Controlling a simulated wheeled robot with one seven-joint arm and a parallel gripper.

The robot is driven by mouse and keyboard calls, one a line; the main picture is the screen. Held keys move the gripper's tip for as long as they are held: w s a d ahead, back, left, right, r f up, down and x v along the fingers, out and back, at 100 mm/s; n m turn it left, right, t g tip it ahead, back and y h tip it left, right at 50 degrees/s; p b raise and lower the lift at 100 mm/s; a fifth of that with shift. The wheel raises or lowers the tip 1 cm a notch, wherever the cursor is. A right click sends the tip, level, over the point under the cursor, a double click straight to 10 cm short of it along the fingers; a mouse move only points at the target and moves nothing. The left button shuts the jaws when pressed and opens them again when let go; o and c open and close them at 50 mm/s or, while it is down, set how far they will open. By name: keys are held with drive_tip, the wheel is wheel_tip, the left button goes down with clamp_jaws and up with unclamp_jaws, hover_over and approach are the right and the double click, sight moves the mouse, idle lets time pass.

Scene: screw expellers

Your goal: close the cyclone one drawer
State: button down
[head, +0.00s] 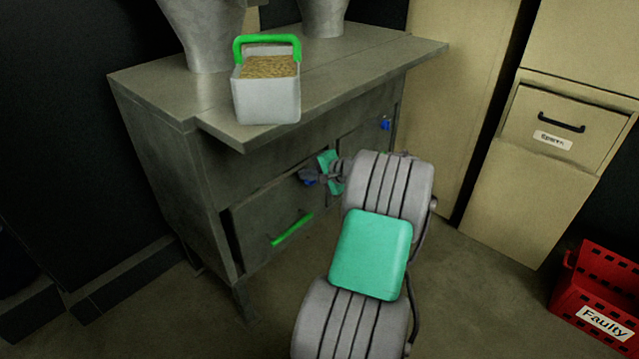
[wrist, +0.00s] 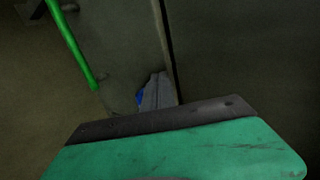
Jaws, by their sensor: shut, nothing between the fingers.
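The grey metal cabinet (head: 165,135) has a lower drawer front (head: 262,215) with a green bar handle (head: 292,230). A dark gap shows at the drawer's left edge, so its front looks slightly proud of the cabinet; how far is hard to tell. In the wrist view the green handle (wrist: 72,45) runs along the upper left of the front, with a dark seam beside the panel. My gripper (head: 308,177) is shut and empty, at the upper right part of the drawer front, right of and above the handle. Its fingertips (wrist: 156,92) are partly hidden by the wrist housing; contact cannot be told.
A grey bucket (head: 267,98) of grain with a green handle stands on the cabinet top, near metal cones (head: 208,35). A blue knob (head: 386,124) is on the right. A beige filing cabinet (head: 530,190) and red crate (head: 596,300) stand right. Floor before the drawer is clear.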

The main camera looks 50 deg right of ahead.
sight(294, 169)
drive_tip(key=shift+w, duration=0.45)
drive_tip(key=shift+w+r+p, duration=0.3)
drive_tip(key=shift+w+p, duration=0.4)
drive_tip(key=shift+p, duration=0.25)
drive_tip(key=shift+w, duration=0.35)
drive_tip(key=shift+f, duration=0.2)
drive_tip(key=shift+r, duration=0.1)
